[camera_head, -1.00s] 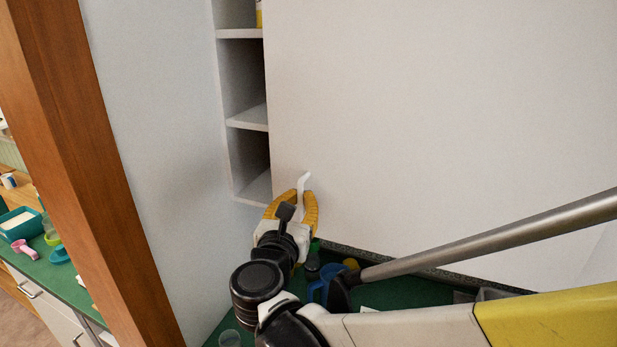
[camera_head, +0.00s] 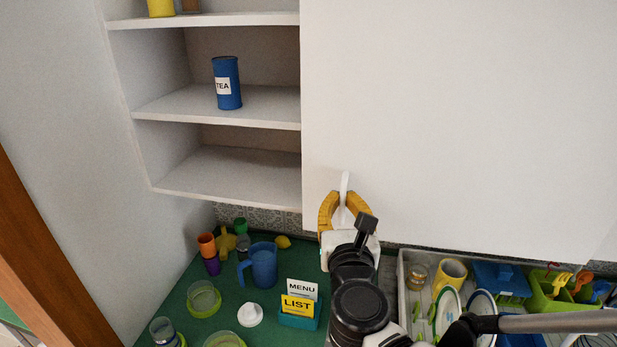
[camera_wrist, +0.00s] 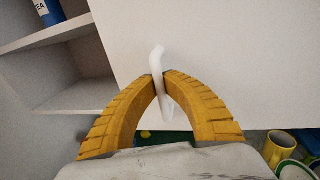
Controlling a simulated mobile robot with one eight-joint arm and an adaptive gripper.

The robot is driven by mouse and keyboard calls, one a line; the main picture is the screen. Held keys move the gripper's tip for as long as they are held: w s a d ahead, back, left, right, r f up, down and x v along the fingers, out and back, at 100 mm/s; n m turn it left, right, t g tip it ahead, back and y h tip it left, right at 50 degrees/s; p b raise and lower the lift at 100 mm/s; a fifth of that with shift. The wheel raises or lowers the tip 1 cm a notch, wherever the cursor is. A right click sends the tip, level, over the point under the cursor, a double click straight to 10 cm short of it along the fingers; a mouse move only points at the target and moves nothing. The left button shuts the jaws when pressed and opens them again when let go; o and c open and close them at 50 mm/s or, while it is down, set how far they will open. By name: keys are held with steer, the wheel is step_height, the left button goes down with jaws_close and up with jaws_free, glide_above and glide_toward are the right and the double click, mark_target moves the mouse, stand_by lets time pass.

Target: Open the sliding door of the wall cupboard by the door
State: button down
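The white sliding door (camera_head: 460,110) of the wall cupboard covers the right side of the view. The cupboard's open left part (camera_head: 225,174) shows white shelves. A white handle (camera_head: 344,184) stands on the door near its lower left edge. My gripper (camera_head: 343,198) is at the handle, its yellow fingers on either side of it. In the wrist view the fingertips (camera_wrist: 160,76) close on the handle (camera_wrist: 157,60), which passes between them. The door's right end is out of view.
A blue tea tin (camera_head: 227,84) stands on the middle shelf. Below, a green counter (camera_head: 215,325) holds a blue jug (camera_head: 263,265), cups and a menu holder (camera_head: 300,314). A grey tray (camera_head: 403,270) with dishes stands on the right. A wooden door frame (camera_head: 40,260) is at lower left.

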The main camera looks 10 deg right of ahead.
steer(key=shift+s+d, duration=0.2)
steer(key=shift+d, duration=0.35)
steer(key=c, duration=1.5)
jaws_free()
steer(key=s, duration=0.4)
steer(key=s+a, duration=0.1)
steer(key=s, duration=0.7)
steer(key=shift+a, duration=0.35)
steer(key=shift+w, duration=0.1)
